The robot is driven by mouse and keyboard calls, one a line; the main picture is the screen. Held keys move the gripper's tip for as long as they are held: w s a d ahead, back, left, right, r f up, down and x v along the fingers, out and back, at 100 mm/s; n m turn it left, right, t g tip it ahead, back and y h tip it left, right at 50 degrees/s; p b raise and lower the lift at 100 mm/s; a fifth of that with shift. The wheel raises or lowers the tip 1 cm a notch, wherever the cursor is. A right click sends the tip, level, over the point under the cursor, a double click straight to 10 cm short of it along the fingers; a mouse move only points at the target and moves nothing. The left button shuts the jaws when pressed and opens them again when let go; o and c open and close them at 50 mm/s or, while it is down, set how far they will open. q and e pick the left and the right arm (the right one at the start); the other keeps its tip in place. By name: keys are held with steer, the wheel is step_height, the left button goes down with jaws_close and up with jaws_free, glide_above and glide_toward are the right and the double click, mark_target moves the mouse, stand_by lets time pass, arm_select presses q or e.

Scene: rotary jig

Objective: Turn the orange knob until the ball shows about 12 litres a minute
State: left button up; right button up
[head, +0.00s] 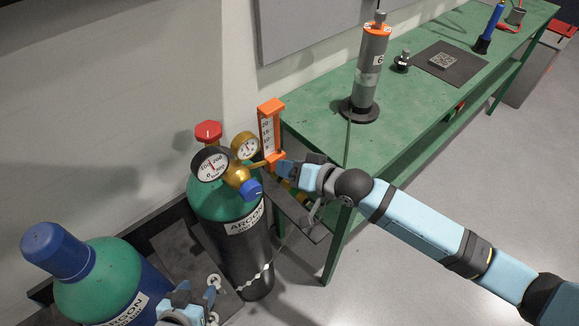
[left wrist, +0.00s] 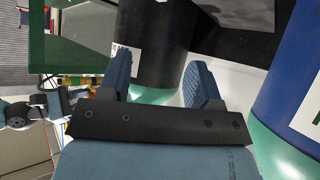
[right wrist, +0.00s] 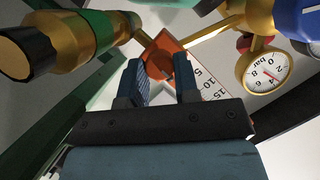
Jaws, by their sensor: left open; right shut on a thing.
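The flowmeter (head: 267,130) has an orange frame and a white scale and stands on the brass regulator (head: 238,175) of the near argon cylinder. In the right wrist view its scale (right wrist: 212,88) shows 5, 10 and 15; I cannot make out the ball. My right gripper (head: 287,170) is at the flowmeter's lower end, and its fingers (right wrist: 160,72) are shut on the orange knob (right wrist: 158,66), which they mostly hide. My left gripper (head: 194,295) is open and low beside the cylinders; in the left wrist view nothing is held between its fingers (left wrist: 162,78).
The green-topped argon cylinder (head: 260,250) carries two gauges (head: 212,165), a red knob (head: 208,131) and a blue knob (head: 252,189). A blue-capped cylinder (head: 110,280) stands at lower left. A green table (head: 415,115) holds a grey column (head: 370,70).

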steer(key=shift+r+n+p, duration=0.25)
steer(key=shift+n+p, duration=0.05)
steer(key=shift+p, duration=0.8)
steer(key=n+h+p, duration=0.1)
steer(key=p, duration=0.2)
steer(key=shift+a+r, duration=0.1)
steer(key=shift+s+n+t+h+p, duration=0.1)
steer(key=shift+n+t+h+p, duration=0.35)
steer(key=shift+n+p, duration=0.35)
arm_select(q)
step_height(320, 180, up, 8)
steer(key=p, duration=0.2)
steer(key=shift+s+a+f+m, duration=0.15)
steer(key=shift+s+a+m, duration=0.1)
steer(key=shift+m, duration=0.05)
arm_select(e)
steer(key=shift+a+f+n+t+h, duration=0.1)
steer(key=shift+f+n+t+h, duration=0.15)
steer(key=shift+n+h, duration=0.45)
arm_select(q)
steer(key=shift+f, duration=0.15)
arm_select(e)
steer(key=o, duration=0.9)
